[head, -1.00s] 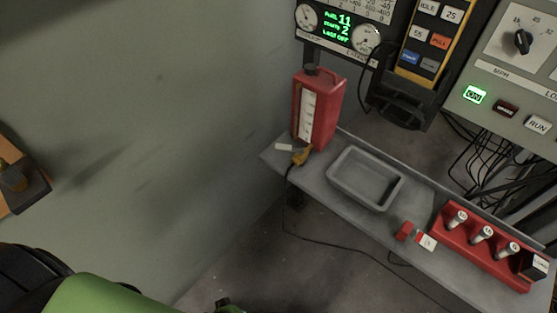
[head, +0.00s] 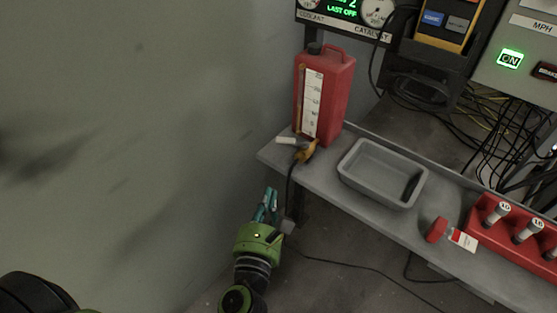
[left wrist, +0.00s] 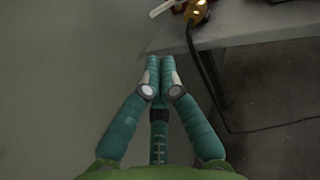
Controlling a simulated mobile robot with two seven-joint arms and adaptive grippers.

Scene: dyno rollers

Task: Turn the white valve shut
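The white valve handle (head: 287,140) lies at the left end of the grey shelf (head: 325,178), against a yellow brass-coloured valve body (head: 305,151). In the left wrist view the white handle (left wrist: 162,9) shows at the top edge, beside the yellow body (left wrist: 197,11), which is partly cut off. My left gripper (head: 270,194) is below and left of the valve, clear of it, with teal fingers pointing up. In the left wrist view its fingertips (left wrist: 160,60) are together with nothing between them. My right gripper is not in view.
A red jug (head: 323,95) stands just behind the valve. A grey tray (head: 352,183), a red knob (head: 437,229) and a red rack (head: 480,235) sit further right on the shelf. A black cable (head: 290,190) hangs from the valve. A wall stands to the left.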

